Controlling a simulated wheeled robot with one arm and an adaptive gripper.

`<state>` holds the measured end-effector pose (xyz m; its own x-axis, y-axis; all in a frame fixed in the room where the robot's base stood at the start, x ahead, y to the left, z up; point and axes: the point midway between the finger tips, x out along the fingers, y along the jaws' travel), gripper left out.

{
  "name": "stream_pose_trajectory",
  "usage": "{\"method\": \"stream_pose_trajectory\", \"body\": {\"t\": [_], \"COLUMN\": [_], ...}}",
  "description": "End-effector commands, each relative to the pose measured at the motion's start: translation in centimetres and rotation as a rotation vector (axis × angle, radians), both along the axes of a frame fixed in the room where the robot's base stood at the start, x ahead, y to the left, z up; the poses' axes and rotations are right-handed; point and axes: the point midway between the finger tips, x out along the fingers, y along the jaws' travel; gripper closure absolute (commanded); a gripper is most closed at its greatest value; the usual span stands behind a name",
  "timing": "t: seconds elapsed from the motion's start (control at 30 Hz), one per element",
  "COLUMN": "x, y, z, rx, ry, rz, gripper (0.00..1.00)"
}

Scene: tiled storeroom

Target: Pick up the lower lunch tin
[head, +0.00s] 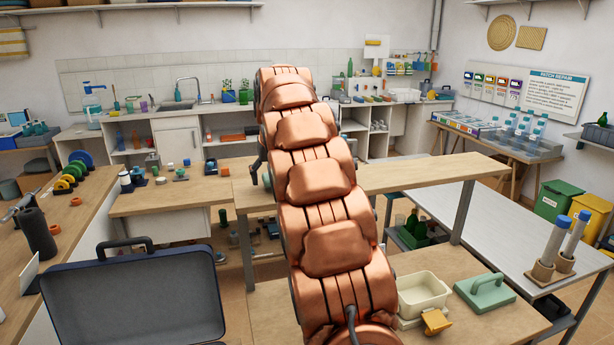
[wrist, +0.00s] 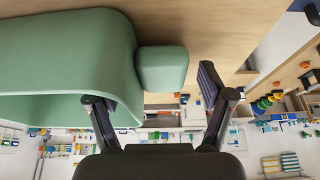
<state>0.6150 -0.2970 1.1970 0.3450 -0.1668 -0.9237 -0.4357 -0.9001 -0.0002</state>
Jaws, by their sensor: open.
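A rounded pale green tin (wrist: 60,45) fills the upper left of the wrist view, very close, against a wooden surface. A small green block-like part (wrist: 162,68) sticks out from its side. My gripper (wrist: 155,90) is open. The green part lies between the lines of its two fingers, and the left finger overlaps the tin's edge; I cannot tell whether they touch. In the head view my copper arm hides the gripper and this tin. I see no second lunch tin for certain, so I cannot tell which one this is.
On the front bench, right of my arm, are a cream open box (head: 424,292), a yellow item (head: 436,322) and a green handled piece (head: 485,293). A raised wooden shelf (head: 425,173) spans behind. An open dark case (head: 135,300) stands at left.

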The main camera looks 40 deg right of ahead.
Motion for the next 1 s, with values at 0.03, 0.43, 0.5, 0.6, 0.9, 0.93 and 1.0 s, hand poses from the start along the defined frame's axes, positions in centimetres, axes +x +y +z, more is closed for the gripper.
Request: {"method": "stream_pose_trajectory", "body": {"t": [0.03, 0.43, 0.5, 0.6, 0.9, 0.93, 1.0], "x": [0.0, 0.0, 0.0, 0.0, -0.01, -0.01, -0.01], "y": [0.01, 0.02, 0.02, 0.02, 0.02, 0.02, 0.02], "z": [0.01, 0.01, 0.01, 0.01, 0.02, 0.02, 0.02], "rx": [0.0, 0.0, 0.0, 0.0, 0.0, 0.0, 0.0], "ry": [0.0, 0.0, 0.0, 0.0, 0.0, 0.0, 0.0], "rz": [0.0, 0.001, 0.001, 0.001, 0.001, 0.001, 0.001], "gripper": [0.2, 0.59, 0.67, 0.77, 1.0, 1.0, 1.0]}}
